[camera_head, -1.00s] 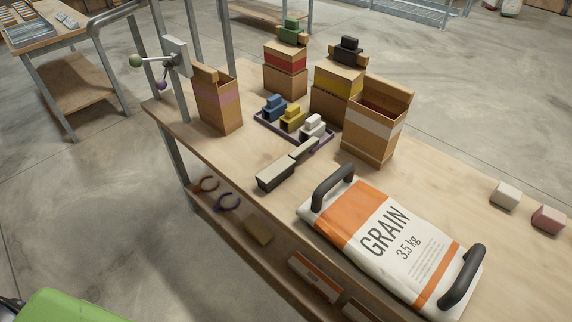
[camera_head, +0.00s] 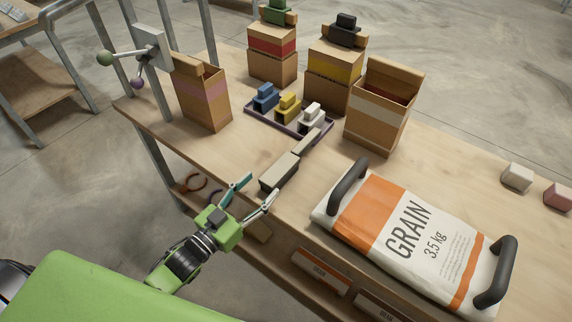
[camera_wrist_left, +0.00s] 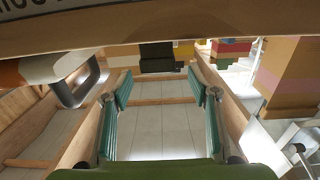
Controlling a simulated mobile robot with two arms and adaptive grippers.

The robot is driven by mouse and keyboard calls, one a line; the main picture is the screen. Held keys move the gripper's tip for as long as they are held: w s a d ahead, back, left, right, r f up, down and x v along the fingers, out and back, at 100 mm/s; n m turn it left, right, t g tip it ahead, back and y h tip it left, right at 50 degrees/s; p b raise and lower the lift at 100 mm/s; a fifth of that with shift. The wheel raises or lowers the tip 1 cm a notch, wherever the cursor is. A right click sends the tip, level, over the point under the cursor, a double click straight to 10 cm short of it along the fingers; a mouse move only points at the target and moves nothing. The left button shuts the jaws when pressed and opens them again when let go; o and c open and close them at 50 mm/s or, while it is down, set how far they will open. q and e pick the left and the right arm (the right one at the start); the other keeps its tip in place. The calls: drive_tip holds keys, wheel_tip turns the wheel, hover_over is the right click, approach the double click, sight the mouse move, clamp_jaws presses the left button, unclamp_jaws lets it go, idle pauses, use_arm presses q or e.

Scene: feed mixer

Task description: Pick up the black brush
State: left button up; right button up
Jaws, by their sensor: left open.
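The black brush (camera_head: 280,174) lies on the workbench near its front edge, with a dark bristle block, a pale top and a pale handle (camera_head: 306,141) pointing to the back right. My left gripper (camera_head: 255,192) is open and empty, just in front of the near end of the brush, apart from it. In the left wrist view, the open jaws (camera_wrist_left: 161,80) have a dark block (camera_wrist_left: 158,57) between and beyond their tips, which looks like the brush. My right gripper is not in view.
A grain bag (camera_head: 412,238) with black handles lies right of the brush. A tray (camera_head: 262,119) with blue, yellow and white pieces stands behind it. Several cardboard boxes (camera_head: 203,99) stand at the back and left. A lower shelf (camera_head: 275,262) runs under the bench.

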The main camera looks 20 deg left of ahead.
sight(282, 166)
use_arm(q)
drive_tip(key=x, duration=0.4)
drive_tip(key=shift+w+f, duration=0.1)
drive_tip(key=shift+w, duration=0.3)
drive_tip(key=x, duration=0.1)
drive_tip(key=p+x, duration=0.1)
drive_tip(key=x, duration=0.3)
drive_tip(key=shift+s+d+f+p, duration=0.1)
drive_tip(key=shift+d+f+p, duration=0.05)
drive_tip(key=shift+d+p, duration=0.15)
drive_tip(key=shift+w+f, duration=0.1)
drive_tip(key=shift+w, duration=0.1)
drive_tip(key=c, duration=1.4)
drive_tip(key=shift+c, duration=0.5)
drive_tip(key=shift+r, duration=0.2)
